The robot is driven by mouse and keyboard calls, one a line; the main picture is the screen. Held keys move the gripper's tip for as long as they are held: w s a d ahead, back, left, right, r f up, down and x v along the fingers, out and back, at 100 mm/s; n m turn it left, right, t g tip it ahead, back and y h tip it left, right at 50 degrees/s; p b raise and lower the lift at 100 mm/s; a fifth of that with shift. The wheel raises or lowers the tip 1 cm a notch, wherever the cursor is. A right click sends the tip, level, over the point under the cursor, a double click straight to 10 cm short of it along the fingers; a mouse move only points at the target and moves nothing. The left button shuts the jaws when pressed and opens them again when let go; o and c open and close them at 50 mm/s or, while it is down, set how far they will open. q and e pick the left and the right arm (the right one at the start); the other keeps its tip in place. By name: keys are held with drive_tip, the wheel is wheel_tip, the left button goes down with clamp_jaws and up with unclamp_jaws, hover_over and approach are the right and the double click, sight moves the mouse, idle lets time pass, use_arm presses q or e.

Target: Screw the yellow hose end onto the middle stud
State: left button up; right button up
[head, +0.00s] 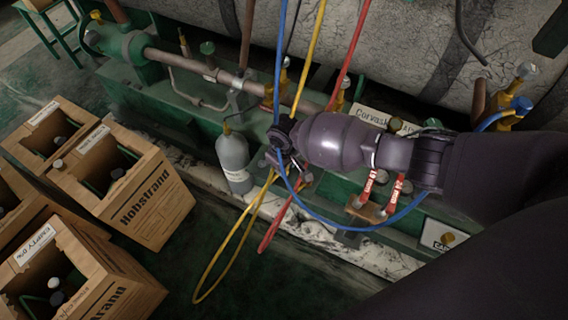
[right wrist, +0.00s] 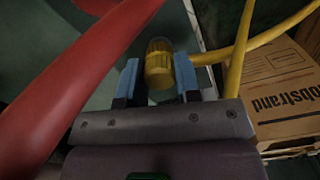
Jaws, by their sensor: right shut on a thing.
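My right gripper (head: 279,150) reaches in from the right, beside a grey cylinder in the head view. In the right wrist view its blue-padded fingers (right wrist: 159,78) are shut on the yellow hose end (right wrist: 159,68), a short ribbed fitting. The yellow hose (right wrist: 232,58) leaves it to the right. In the head view the yellow hose (head: 238,240) hangs in a loop below the gripper, and the hose end is hidden there. I cannot pick out the middle stud; my gripper and arm cover that area. My left gripper is not in view.
A red hose (head: 276,226) and a blue hose (head: 281,55) hang close around my gripper. The grey cylinder (head: 233,158) stands left of it. Red-handled valves (head: 366,186) sit below my arm. Cardboard boxes (head: 150,207) with bottles stand at left.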

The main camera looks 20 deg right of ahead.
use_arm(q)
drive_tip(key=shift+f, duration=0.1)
use_arm(e)
drive_tip(key=shift+f, duration=0.2)
drive_tip(key=shift+r+m+p, duration=0.2)
drive_tip(key=shift+m+p, duration=0.25)
drive_tip(key=shift+m, duration=0.35)
drive_tip(key=shift+m+p, duration=0.35)
drive_tip(key=shift+m, duration=0.45)
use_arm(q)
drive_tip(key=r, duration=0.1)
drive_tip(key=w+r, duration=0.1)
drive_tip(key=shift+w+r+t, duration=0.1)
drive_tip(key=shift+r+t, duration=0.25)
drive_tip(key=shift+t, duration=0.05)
use_arm(e)
drive_tip(key=shift+a+f, duration=0.1)
drive_tip(key=shift+f, duration=0.1)
